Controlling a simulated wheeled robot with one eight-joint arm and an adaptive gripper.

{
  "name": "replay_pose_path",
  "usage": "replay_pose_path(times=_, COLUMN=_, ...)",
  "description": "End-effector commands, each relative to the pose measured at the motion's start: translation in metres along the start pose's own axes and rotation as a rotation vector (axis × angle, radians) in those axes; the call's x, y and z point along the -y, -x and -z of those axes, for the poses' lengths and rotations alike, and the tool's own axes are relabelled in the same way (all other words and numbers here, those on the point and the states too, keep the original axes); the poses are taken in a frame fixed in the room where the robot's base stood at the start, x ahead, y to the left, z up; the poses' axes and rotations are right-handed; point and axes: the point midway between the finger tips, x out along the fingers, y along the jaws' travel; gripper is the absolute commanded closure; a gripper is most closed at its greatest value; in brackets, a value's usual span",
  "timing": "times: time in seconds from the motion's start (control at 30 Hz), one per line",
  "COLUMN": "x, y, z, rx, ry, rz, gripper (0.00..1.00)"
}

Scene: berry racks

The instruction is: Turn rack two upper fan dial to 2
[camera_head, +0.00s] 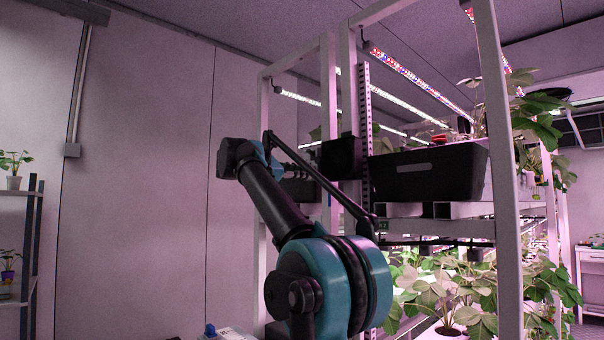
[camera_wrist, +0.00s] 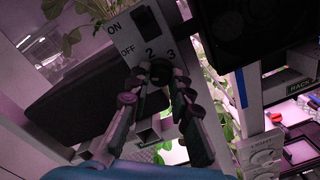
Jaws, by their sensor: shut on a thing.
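The fan control panel (camera_wrist: 125,42) shows in the wrist view as a grey plate with a switch marked ON and OFF and, below it, the numbers 2 and 3. The dark round dial (camera_wrist: 160,70) sits just under the 2. My gripper (camera_wrist: 156,80) has its two fingers on either side of the dial and is shut on it. The fingers hide the dial's lower part and any other numbers. I cannot make out its pointer. In the head view my gripper (camera_head: 302,163) reaches right toward the rack; the dial is not discernible there.
A black planter bin (camera_head: 428,173) stands on the rack's upper shelf, beside a white upright post (camera_head: 498,150). Leafy plants (camera_head: 440,290) fill the level below. In the wrist view a grey panel with a dial (camera_wrist: 262,155) lies at lower right. A plain wall (camera_head: 140,180) is at left.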

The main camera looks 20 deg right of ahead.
Motion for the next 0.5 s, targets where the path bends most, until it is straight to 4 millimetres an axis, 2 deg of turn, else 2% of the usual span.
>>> replay_pose_path(times=0.27, x=0.0001, y=-0.0006, z=-0.0004, rx=0.001, ry=-0.038, rz=0.001, gripper=1.0)
replay_pose_path(times=0.5, x=0.0, y=-0.0008, z=-0.0006, rx=-0.002, ry=-0.176, rz=0.004, gripper=1.0)
